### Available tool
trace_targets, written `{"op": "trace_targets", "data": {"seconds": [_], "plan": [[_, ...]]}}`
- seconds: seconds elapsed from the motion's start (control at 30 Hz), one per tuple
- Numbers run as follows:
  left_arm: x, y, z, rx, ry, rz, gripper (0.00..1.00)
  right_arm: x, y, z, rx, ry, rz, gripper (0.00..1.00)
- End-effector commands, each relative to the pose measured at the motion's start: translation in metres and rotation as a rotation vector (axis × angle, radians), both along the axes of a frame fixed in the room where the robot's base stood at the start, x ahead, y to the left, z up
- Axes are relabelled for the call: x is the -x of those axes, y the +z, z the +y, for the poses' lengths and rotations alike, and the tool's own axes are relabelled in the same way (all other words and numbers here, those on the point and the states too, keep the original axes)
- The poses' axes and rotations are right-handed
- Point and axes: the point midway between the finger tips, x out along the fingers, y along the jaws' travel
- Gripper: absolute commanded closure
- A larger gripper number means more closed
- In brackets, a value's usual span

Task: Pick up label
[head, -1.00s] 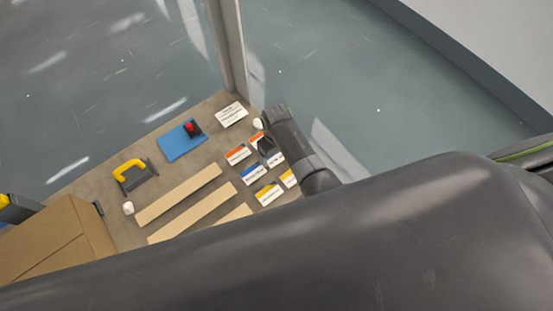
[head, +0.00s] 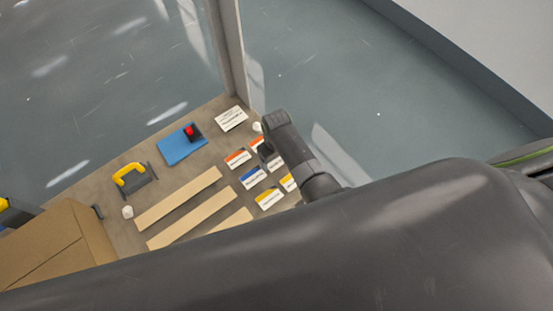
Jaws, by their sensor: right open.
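Several small labels lie on the table at the lower centre of the head view. They include an orange-topped label (head: 236,158), a blue-topped label (head: 252,178) and a yellow-topped label (head: 267,199). More labels beside them are partly hidden by my right arm. My right gripper (head: 264,153) is open at the end of the dark arm, over or close to the right-hand labels. The picture does not show whether it touches one. My left gripper is not in view.
The table (head: 190,150) also holds a blue pad (head: 180,148) with a red button, a yellow-handled tool (head: 131,175), wooden strips (head: 180,198), a white card (head: 230,119) and a cardboard box (head: 55,240). A grey post (head: 228,50) rises at the table's back corner.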

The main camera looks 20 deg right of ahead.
Motion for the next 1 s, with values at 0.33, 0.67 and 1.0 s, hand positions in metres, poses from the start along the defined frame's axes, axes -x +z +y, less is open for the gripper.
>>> {"op": "trace_targets", "data": {"seconds": [0.33, 0.67, 1.0], "plan": [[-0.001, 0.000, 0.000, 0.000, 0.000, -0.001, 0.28, 0.000, 0.000, 0.000, 0.000, 0.000, 0.000, 0.43], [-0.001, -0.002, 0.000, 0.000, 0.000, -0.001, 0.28, 0.000, 0.002, 0.000, 0.000, 0.000, -0.002, 0.43], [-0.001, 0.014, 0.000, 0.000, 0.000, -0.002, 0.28, -0.001, 0.061, 0.001, -0.001, -0.001, -0.004, 0.43]]}}
